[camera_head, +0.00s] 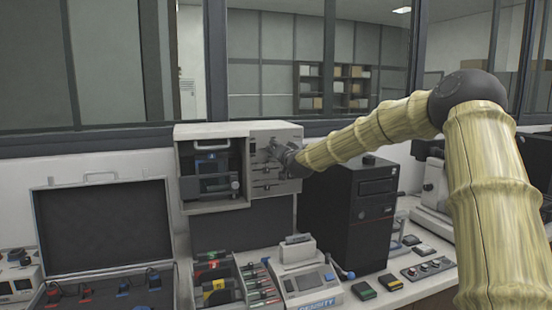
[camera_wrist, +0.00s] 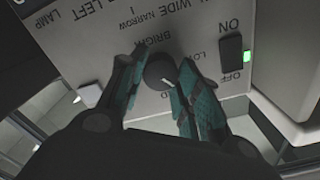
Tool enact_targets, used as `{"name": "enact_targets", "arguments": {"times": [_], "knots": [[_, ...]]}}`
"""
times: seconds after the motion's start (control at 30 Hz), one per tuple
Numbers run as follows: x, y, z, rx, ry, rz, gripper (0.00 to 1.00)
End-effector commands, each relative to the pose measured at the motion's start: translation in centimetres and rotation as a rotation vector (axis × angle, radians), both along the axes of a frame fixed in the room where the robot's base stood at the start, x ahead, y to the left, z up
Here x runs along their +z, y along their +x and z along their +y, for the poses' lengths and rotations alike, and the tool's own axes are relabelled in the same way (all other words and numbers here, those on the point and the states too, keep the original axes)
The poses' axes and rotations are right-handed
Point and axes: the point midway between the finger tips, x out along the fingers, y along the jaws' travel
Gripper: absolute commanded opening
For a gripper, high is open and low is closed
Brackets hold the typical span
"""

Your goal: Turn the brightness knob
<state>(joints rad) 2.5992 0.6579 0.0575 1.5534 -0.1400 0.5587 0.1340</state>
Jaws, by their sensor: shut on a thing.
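The brightness knob (camera_wrist: 160,69) is a dark round knob with a pale pointer mark on a light grey panel (camera_wrist: 95,60). In the wrist view the panel's labels, such as BRIGHT, read upside down. My gripper (camera_wrist: 160,82) has its two teal-padded fingers on either side of the knob, shut on it. In the head view my gripper (camera_head: 284,154) reaches the right part of the grey press housing (camera_head: 212,131) and hides the knob.
A rocker switch (camera_wrist: 231,55) marked ON and OFF, with a green light beside it, is close to the right finger. Below my arm stands a black computer tower (camera_head: 345,215). An open case (camera_head: 105,225) and small instruments crowd the bench.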

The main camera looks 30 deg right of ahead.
Motion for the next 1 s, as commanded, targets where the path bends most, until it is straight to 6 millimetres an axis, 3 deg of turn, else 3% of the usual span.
{"name": "enact_targets", "arguments": {"times": [0.5, 1.0], "knots": [[-0.33, -0.07, -0.32, -0.003, 0.42, -0.104, 0.09], [-0.14, -0.06, -0.37, -0.004, 0.577, -0.141, 0.09]]}}
